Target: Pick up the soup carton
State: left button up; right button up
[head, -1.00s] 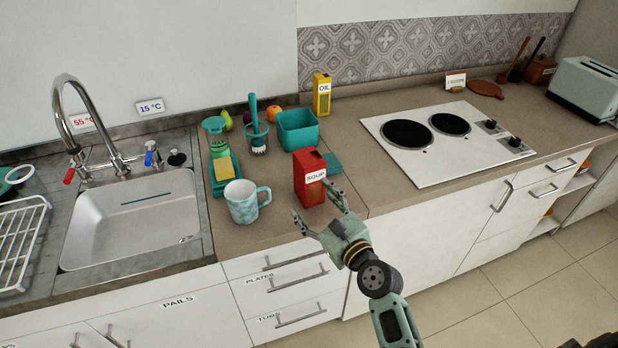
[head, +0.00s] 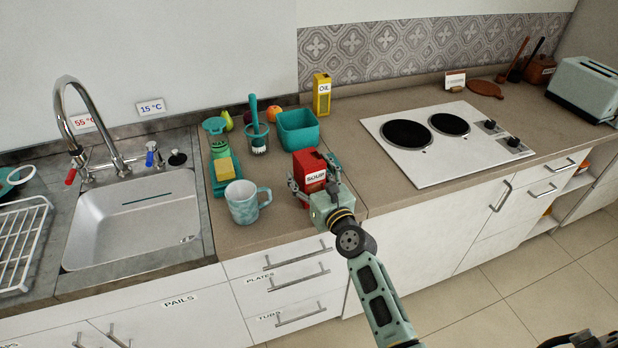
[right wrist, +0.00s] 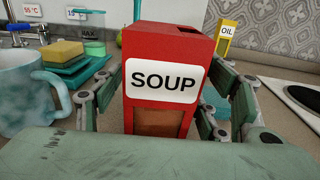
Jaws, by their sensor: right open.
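The red soup carton (head: 309,165) stands upright on the counter near its front edge, with a white SOUP label. It also fills the middle of the right wrist view (right wrist: 165,50). My right gripper (head: 313,187) is open in front of the carton, with one finger on each side of it. In the right wrist view the fingers (right wrist: 160,105) flank the carton's lower part, with the left finger close to its side. I cannot tell whether either finger touches it. The gripper hides the carton's lower front in the head view.
A blue-white mug (head: 243,203) stands close to the left of the gripper. A teal bin (head: 298,133) stands behind the carton, and a yellow oil carton (head: 321,98) stands farther back. The sink (head: 135,215) is left, the cooktop (head: 445,165) right.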

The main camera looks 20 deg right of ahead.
jog(key=shift+c, duration=0.5)
jog(key=c, duration=1.5)
jog(key=shift+r, duration=0.15)
grip_shut()
